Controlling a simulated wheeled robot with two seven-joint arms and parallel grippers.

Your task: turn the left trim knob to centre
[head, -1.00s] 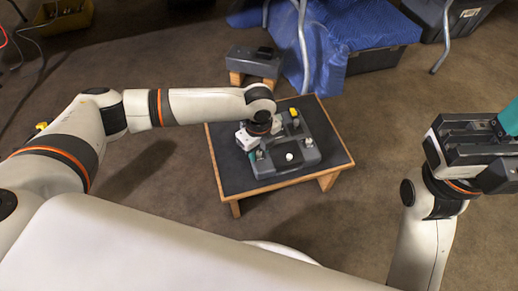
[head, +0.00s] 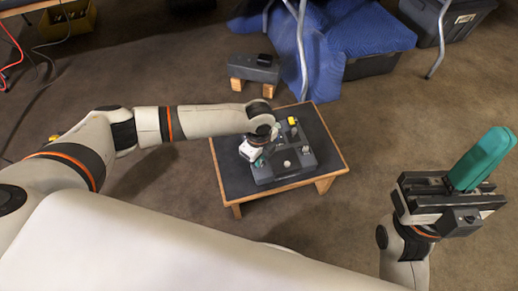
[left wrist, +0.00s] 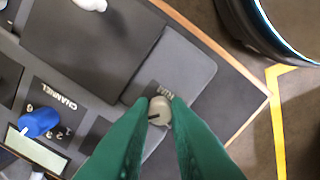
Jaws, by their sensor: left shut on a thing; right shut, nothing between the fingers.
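The trim knob (left wrist: 158,110) is a small grey-beige knob on the dark control box, beside a partly hidden label. A dark mark on it points to the left in the left wrist view. The green fingers of my left gripper (left wrist: 159,106) are shut on it, one on each side. In the head view my left gripper (head: 257,161) is at the left front of the control box (head: 284,174), and its wrist hides the knob. My right gripper (head: 483,158) is shut and empty, well to the right of the table, with its green fingers pointing up.
The box stands on a low wood-edged table (head: 232,187). A blue knob (left wrist: 38,123) by a "CHANNEL" label, a white knob (head: 286,163) and a yellow part (head: 292,121) are on it. Another grey box (head: 254,68) stands behind.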

